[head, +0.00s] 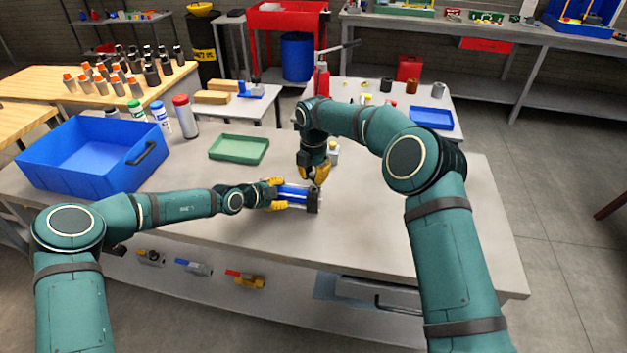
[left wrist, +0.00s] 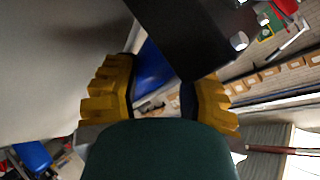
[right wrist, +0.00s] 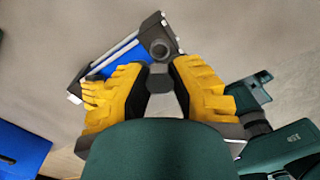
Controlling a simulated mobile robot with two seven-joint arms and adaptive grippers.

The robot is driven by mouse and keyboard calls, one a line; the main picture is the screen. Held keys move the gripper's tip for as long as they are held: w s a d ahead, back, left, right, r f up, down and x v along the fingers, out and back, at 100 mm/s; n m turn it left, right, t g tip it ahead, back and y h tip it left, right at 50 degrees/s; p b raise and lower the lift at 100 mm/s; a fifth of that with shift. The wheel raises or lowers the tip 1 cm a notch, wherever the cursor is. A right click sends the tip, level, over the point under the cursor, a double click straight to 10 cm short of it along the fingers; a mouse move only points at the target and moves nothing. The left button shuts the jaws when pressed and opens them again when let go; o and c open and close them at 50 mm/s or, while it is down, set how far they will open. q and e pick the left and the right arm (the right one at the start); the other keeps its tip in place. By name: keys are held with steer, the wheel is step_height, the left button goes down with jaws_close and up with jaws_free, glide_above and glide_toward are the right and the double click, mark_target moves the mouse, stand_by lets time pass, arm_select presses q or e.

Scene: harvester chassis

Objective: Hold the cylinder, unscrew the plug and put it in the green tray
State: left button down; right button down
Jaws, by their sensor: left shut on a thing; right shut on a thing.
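The blue cylinder (head: 293,194) with dark end blocks lies on the grey table in the head view. My left gripper (head: 275,194) is shut on it from the left; its blue body (left wrist: 150,68) shows between the fingers (left wrist: 160,95) in the left wrist view. My right gripper (head: 317,172) points down above the cylinder's right end. In the right wrist view its fingers (right wrist: 160,85) are shut on a small grey plug (right wrist: 160,77). A round port with a dark centre shows just past it on the cylinder's end block (right wrist: 160,46). The green tray (head: 238,149) is empty, behind the left gripper.
A large blue bin (head: 90,155) stands at the table's left, with several bottles (head: 185,117) beside it. The table's right front is clear.

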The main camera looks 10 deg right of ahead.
arm_select(q)
steer(key=shift+c, duration=2.2)
jaws_free()
steer(key=shift+s+f, duration=0.15)
steer(key=shift+f, duration=0.25)
steer(key=shift+r, duration=0.1)
steer(key=shift+r, duration=0.2)
